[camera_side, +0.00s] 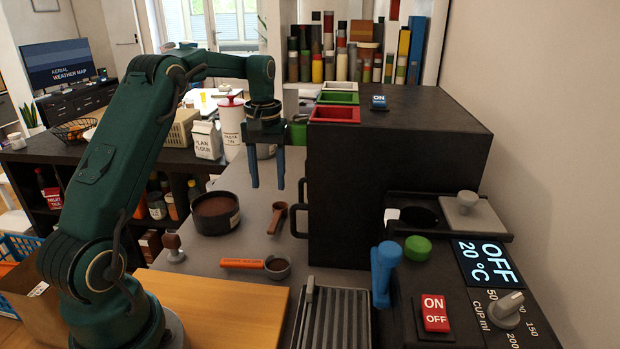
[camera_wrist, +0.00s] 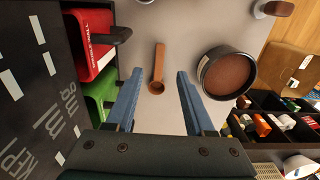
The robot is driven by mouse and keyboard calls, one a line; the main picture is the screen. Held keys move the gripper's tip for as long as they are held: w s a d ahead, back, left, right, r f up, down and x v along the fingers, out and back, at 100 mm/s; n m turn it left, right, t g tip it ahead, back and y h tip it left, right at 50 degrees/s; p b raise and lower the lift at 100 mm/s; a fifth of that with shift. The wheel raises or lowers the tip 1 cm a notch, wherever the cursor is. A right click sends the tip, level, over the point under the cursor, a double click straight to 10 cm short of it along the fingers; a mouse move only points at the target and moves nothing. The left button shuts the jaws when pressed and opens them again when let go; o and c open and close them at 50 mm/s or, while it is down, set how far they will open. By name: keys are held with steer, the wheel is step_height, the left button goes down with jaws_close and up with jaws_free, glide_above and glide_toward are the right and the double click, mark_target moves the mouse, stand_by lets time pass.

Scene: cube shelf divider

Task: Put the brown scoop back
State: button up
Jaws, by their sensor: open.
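The brown scoop (camera_side: 277,218) lies on the grey counter, to the right of a round dark container (camera_side: 205,226) filled with brown grounds. My gripper (camera_side: 267,187) is open and empty, with its blue fingers pointing down above the counter near the scoop. In the wrist view the scoop (camera_wrist: 157,74) appears between the two fingertips, its round bowl nearer the gripper and its handle pointing away. The fingers look higher than the scoop and apart from it. The container also shows in the wrist view (camera_wrist: 202,72), to the right of the fingers.
A large black machine (camera_side: 400,170) stands close right of the scoop, with handles on its side facing the scoop. An orange-handled portafilter (camera_side: 245,264) and a small tamper (camera_side: 173,248) are nearer the camera. A flour carton (camera_side: 206,140) and a white tin (camera_side: 231,120) stand behind.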

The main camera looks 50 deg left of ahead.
steer(key=s+d+r+m+t, duration=0.2)
steer(key=s+d+r+m, duration=0.25)
steer(key=d+r, duration=0.5)
steer(key=s+d+f+m+t, duration=0.3)
steer(key=s+d+f+m, duration=0.1)
steer(key=s+d, duration=0.6)
steer(key=shift+s+d, duration=0.3)
steer(key=shift+s, duration=0.8)
steer(key=shift+m, duration=0.25)
